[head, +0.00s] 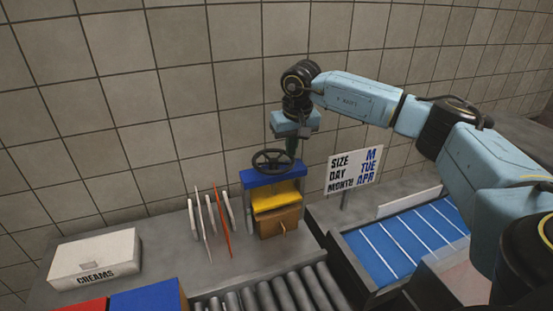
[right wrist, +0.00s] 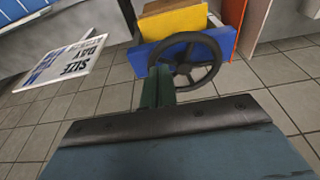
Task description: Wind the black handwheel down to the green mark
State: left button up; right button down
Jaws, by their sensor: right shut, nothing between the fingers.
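The black handwheel (head: 273,161) sits flat on top of a press with a blue top plate (head: 262,179), a yellow block (head: 277,196) and a brown lower part (head: 278,222). My right gripper (head: 291,147) points down at the wheel's right side, its dark green fingers shut and empty. In the right wrist view the fingertips (right wrist: 160,75) overlap the rim of the handwheel (right wrist: 213,62); I cannot tell whether they touch it. I cannot make out a green mark in either view. My left gripper is not in view.
A sign (head: 354,170) on a post stands right of the press, near a blue conveyor (head: 405,245). Thin upright white and orange pieces (head: 222,222) stand left of it. A white box marked CREAMS (head: 95,257) lies far left. Metal rollers (head: 290,290) run in front.

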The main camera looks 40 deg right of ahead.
aim_at(277, 170)
jog(key=shift+f, duration=0.25)
dwell(0.3)
jog(key=shift+f+b, duration=0.8)
jog(key=shift+f, duration=0.35)
jog(key=shift+a, duration=0.2)
jog(key=shift+s+a+f, duration=0.1)
jog(key=shift+s+a, duration=0.05)
jog(key=shift+a, duration=0.35)
jog(key=shift+s+a+f, duration=0.1)
jog(key=shift+s+a, duration=0.05)
jog(key=shift+a, duration=0.35)
jog(key=shift+w+a+p, duration=0.15)
jog(key=shift+a+p, duration=0.2)
jog(key=shift+a, duration=0.7)
